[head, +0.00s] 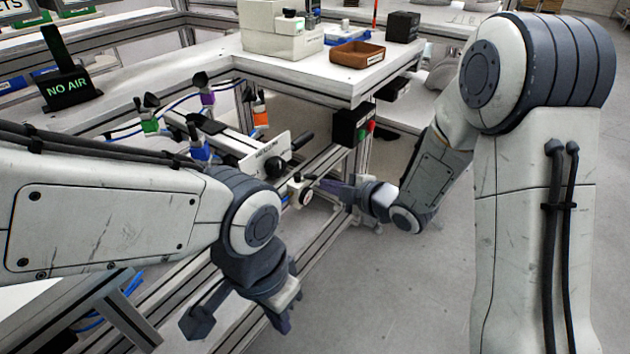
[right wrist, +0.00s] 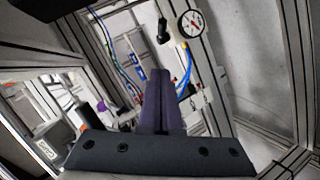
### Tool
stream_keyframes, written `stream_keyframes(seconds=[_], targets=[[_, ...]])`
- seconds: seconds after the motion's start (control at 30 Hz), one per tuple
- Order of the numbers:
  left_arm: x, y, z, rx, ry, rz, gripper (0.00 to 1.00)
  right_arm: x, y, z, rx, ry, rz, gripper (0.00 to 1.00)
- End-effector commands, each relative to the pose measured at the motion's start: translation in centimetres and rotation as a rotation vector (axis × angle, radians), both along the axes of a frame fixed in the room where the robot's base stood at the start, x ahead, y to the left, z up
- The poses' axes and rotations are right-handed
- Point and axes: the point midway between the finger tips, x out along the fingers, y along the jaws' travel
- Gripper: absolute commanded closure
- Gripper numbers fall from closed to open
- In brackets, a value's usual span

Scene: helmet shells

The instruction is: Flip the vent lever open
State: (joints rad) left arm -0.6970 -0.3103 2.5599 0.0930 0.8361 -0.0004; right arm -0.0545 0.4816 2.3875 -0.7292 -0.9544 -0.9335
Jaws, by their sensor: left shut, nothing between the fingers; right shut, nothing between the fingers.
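My right gripper (head: 332,187) is shut and empty, its purple-grey fingers pointing left at a small pale valve fitting (head: 300,189) on the bench's front rail. In the right wrist view the shut fingers (right wrist: 160,98) point up the picture. A round white gauge (right wrist: 191,23) stands beyond them, with a black lever-like handle (right wrist: 163,31) just left of it; I cannot tell for certain that this is the vent lever. The fingers hide part of the fitting, and contact is not clear. My left gripper (head: 240,312) is shut and empty, low in front of the bench.
A sign reading NO AIR (head: 68,92) stands at the left. A brown tray (head: 355,54) sits on the bench. Floor at the right is clear.

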Motion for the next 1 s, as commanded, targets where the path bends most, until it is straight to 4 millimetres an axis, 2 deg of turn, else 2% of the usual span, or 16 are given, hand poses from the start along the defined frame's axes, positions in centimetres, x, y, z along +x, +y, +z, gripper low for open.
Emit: stream_keyframes(seconds=[0.3, 0.5, 0.7, 1.0], targets=[[0.0, 0.0, -1.0, 0.0, 0.0, 0.0, 1.0, 4.9, 4.0, -2.9, 0.001, -0.001, 0.0, 1.0], [0.0, 0.0, -1.4, 0.001, 0.001, 0.0, 1.0, 7.2, 3.3, -4.4, 0.0, -0.001, -0.004, 1.0], [0.0, 0.0, -1.4, 0.0, 0.0, 0.0, 1.0, 8.0, 3.1, -4.9, 0.0, 0.0, -0.003, 1.0], [0.0, 0.0, -1.4, 0.0, 0.0, 0.0, 1.0, 8.0, 3.1, -4.9, 0.0, 0.0, -0.002, 1.0]])
